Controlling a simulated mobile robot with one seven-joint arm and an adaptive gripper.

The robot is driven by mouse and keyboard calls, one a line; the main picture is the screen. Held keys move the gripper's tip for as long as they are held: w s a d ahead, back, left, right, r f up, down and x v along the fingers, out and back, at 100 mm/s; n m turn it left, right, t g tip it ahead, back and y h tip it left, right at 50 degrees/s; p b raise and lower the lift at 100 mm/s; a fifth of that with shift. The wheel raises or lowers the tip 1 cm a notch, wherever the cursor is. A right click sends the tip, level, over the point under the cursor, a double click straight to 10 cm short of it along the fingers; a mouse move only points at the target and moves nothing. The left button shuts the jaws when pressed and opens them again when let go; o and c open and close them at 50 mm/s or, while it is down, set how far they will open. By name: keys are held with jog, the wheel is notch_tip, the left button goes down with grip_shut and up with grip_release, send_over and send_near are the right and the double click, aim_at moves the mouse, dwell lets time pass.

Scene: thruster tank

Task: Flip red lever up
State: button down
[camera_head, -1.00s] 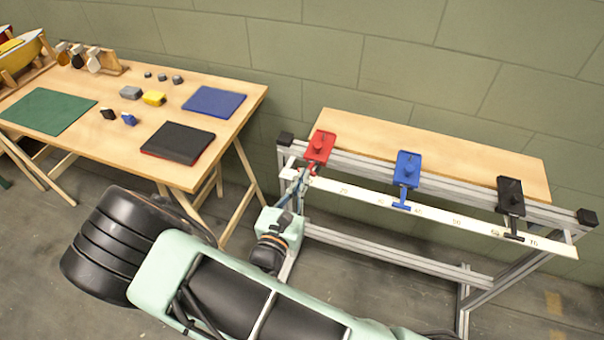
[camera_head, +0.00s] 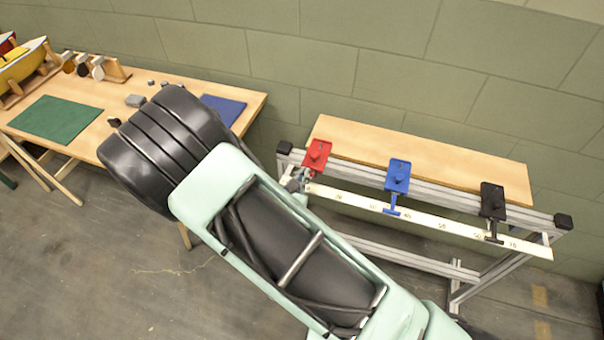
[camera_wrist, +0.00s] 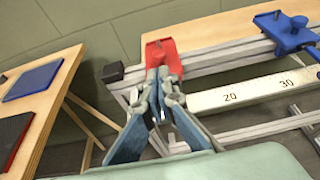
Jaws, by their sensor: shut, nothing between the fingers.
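The red lever's plate (camera_head: 317,154) is mounted at the left end of the metal frame. In the wrist view the red lever (camera_wrist: 161,54) stands straight ahead of my gripper (camera_wrist: 167,84). My gripper's fingers are closed together at the lower edge of the red piece and cover its lower part. Whether they touch it is hard to tell. The red handle is mostly hidden behind the fingers. In the head view my arm hides most of the gripper (camera_head: 296,184); a bit of it shows just below the red plate.
A blue lever (camera_head: 397,177) and a black lever (camera_head: 492,201) hang further right, handles down. A white scale strip (camera_head: 430,222) runs below them. A wooden board (camera_head: 420,155) lies on top of the frame. The wooden table (camera_head: 85,140) with mats stands at left.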

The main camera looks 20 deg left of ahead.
jog(key=shift+w+r+g+p, duration=0.65)
jog(key=shift+w+g+p, duration=0.05)
jog(key=shift+g, duration=0.3)
jog(key=shift+r+p, duration=0.4)
jog(key=shift+r, duration=0.4)
